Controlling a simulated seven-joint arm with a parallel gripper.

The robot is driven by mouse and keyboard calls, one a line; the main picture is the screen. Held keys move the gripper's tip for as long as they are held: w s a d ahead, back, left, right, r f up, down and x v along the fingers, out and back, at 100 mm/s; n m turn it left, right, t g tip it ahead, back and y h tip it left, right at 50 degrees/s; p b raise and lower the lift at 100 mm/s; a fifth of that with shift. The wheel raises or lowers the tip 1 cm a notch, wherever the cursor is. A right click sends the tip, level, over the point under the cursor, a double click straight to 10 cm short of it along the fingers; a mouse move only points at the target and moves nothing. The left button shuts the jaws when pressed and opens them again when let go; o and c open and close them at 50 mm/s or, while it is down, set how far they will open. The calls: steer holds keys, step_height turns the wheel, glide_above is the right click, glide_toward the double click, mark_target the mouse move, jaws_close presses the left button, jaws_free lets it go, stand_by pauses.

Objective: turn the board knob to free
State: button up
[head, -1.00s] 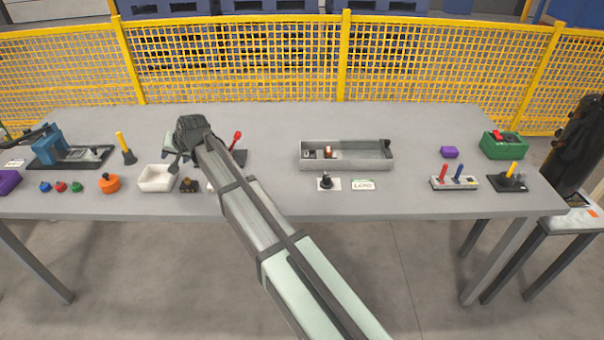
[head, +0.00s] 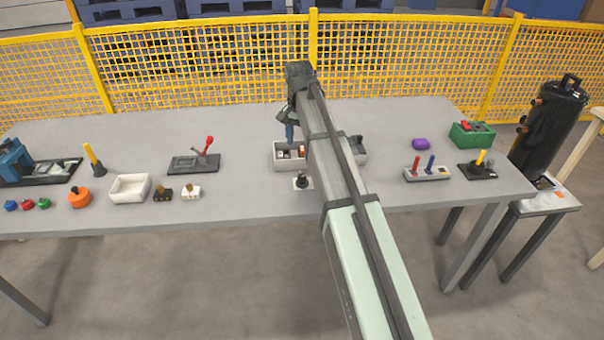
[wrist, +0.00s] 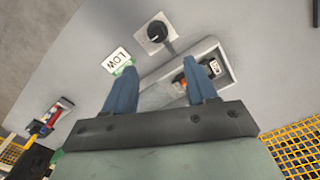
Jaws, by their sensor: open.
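A black knob on a small white square plate (head: 303,181) lies near the front edge of the table, just in front of the grey tray. In the wrist view the knob (wrist: 157,33) shows beyond my fingertips, with a pale pointer mark. A white card (wrist: 117,60) lies beside it; its lettering looks like LOW. My gripper (head: 289,132) hangs above the left part of the tray, behind the knob. In the wrist view my gripper (wrist: 160,76) has its two blue fingers apart, with nothing held. My arm hides the card in the head view.
The grey tray (head: 277,164) holds small parts. To the right are a block with red and blue levers (head: 428,174), a yellow-handled joystick (head: 480,168) and a green box (head: 472,136). To the left are a red-lever plate (head: 194,163) and a white bin (head: 130,188).

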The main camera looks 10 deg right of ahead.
mark_target(302, 176)
steer(key=f, duration=1.3)
steer(key=shift+s+d+f, duration=0.15)
steer(key=shift+d+f, duration=0.15)
steer(key=shift+f, duration=0.1)
steer(key=c, duration=1.1)
